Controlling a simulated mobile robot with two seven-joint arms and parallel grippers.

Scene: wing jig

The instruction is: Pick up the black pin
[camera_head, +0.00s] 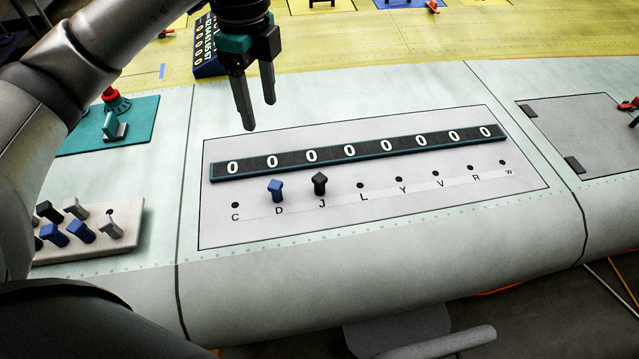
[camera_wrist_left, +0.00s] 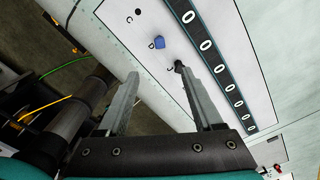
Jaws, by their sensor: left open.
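A black pin (camera_head: 320,184) stands upright in the hole marked J on the light grey panel (camera_head: 420,205). A blue pin (camera_head: 276,190) stands beside it at D. Another black pin (camera_head: 47,211) is among several pins on the beige block at the left. My left gripper (camera_head: 259,112) is open and empty, pointing down above the panel's back left part, apart from the pins. In the left wrist view the J pin (camera_wrist_left: 178,66) shows by the tip of the right-hand finger, and the blue pin (camera_wrist_left: 159,42) lies farther up. My right gripper is not in view.
A dark strip of zeros (camera_head: 365,151) runs behind the row of holes; the holes from L to W and at C look empty. The beige pin block (camera_head: 125,213) holds black, blue and grey pins. A teal mat (camera_head: 140,117) with a red-topped item lies behind it.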

